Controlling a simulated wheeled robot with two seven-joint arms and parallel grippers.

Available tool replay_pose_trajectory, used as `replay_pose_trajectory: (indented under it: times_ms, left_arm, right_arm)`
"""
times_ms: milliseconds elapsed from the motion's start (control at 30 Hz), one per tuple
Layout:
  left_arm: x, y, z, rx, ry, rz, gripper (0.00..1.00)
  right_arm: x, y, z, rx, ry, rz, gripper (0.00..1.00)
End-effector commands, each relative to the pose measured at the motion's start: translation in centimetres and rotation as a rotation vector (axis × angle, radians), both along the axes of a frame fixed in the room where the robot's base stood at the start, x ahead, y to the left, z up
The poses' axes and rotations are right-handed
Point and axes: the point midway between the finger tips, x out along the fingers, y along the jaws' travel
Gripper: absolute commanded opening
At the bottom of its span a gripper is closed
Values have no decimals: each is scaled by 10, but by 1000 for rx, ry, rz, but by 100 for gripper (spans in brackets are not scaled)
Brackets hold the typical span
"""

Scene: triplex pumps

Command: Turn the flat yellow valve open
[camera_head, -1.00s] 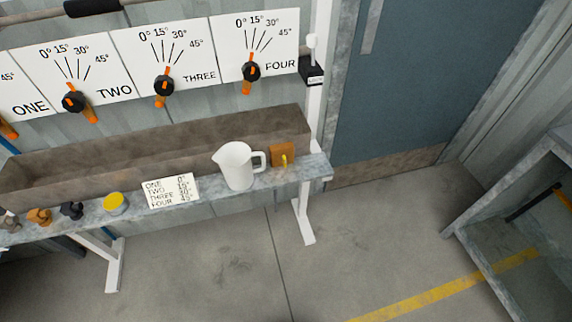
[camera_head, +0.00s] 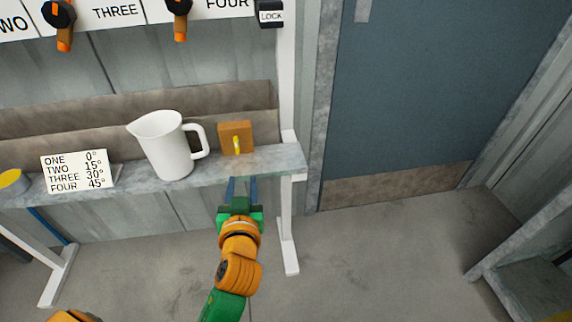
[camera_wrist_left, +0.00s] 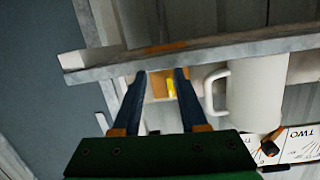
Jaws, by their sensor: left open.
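The flat yellow valve (camera_head: 237,145) is a small yellow handle on the front of an orange-brown block (camera_head: 226,132), which stands on the shelf near its right end. In the left wrist view the valve (camera_wrist_left: 171,88) shows between my fingers, beyond the shelf edge. My left gripper (camera_head: 243,182) is open and empty, just in front of and below the shelf edge, under the valve and apart from it. In the left wrist view its two blue fingers (camera_wrist_left: 161,76) are spread. My right gripper is not in view.
A white pitcher (camera_head: 165,150) stands on the shelf (camera_head: 205,170) just left of the block. A card of angles (camera_head: 78,171) and a yellow-topped item (camera_head: 13,181) are farther left. Dials and a LOCK box (camera_head: 271,15) are above.

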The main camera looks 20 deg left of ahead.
Motion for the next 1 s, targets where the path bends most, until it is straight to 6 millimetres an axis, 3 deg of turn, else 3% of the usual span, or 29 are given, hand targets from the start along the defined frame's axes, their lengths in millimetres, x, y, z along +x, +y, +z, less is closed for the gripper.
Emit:
replay_pose_trajectory:
  times_ms: [100, 200, 500, 800, 833, 967, 1000]
  left_arm:
    - [1, 8, 39, 15, -169, 51, 42]
    - [6, 14, 54, 24, -216, 65, 42]
    - [53, 42, 54, 25, -213, 63, 42]
    - [60, 47, 53, 23, -211, 64, 42]
    - [60, 47, 53, 23, -211, 64, 40]
    - [60, 47, 53, 22, -211, 63, 5]
    - [60, 47, 53, 23, -211, 64, 0]
  right_arm:
    - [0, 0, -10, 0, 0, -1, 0]
    - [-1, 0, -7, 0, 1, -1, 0]
    - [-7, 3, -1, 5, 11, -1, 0]
    - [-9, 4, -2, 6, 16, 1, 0]
    - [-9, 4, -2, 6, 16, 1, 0]
    - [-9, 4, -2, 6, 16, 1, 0]
    - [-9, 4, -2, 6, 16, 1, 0]
